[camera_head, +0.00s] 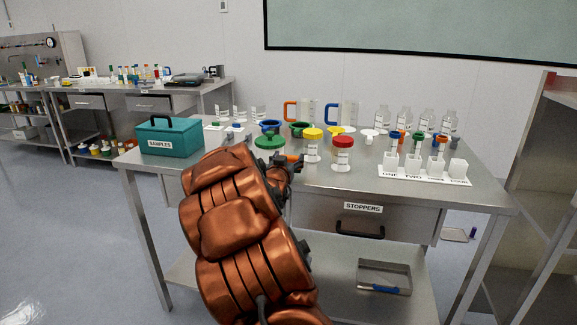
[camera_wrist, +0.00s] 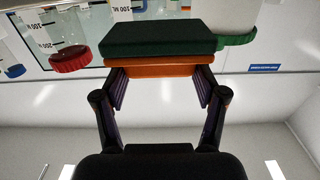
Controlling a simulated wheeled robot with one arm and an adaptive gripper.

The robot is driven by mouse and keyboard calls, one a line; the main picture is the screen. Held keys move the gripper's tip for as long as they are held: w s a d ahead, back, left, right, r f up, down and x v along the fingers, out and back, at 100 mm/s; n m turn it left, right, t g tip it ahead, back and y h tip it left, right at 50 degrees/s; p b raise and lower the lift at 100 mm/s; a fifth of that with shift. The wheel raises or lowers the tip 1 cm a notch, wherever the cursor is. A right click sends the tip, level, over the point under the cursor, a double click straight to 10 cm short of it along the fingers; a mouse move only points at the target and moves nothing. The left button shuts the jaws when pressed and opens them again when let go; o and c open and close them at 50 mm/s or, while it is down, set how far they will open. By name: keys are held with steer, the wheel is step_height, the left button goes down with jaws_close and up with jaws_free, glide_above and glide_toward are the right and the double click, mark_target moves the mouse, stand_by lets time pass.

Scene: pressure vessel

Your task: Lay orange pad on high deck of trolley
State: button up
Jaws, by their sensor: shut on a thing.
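The orange pad (camera_wrist: 155,68) shows in the wrist view as a thin orange slab between my fingertips. A thicker dark green layer (camera_wrist: 158,40) lies against it, apparently part of the same pad. My gripper (camera_wrist: 158,82) is shut on the orange part. In the head view my gripper (camera_head: 285,170) is at the front edge of the steel bench, largely hidden by my copper arm. A small bit of orange (camera_head: 293,158) shows beside it. I cannot tell for sure which furniture is the trolley; a steel shelved unit (camera_head: 545,150) stands at the right edge.
The steel bench (camera_head: 455,195) carries a teal samples box (camera_head: 170,136), jars with red (camera_head: 343,150) and yellow lids, mugs, bottles and a white rack (camera_head: 425,174). A tray (camera_head: 384,277) sits on its lower shelf. Another bench (camera_head: 150,100) stands at back left.

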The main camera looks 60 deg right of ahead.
steer(key=shift+f, duration=1.2)
steer(key=shift+f, duration=0.2)
steer(key=o, duration=1.1)
steer(key=shift+o, duration=0.2)
steer(key=shift+r, duration=0.1)
steer(key=shift+r, duration=0.15)
steer(key=b+v, duration=0.1)
steer(key=v, duration=1.1)
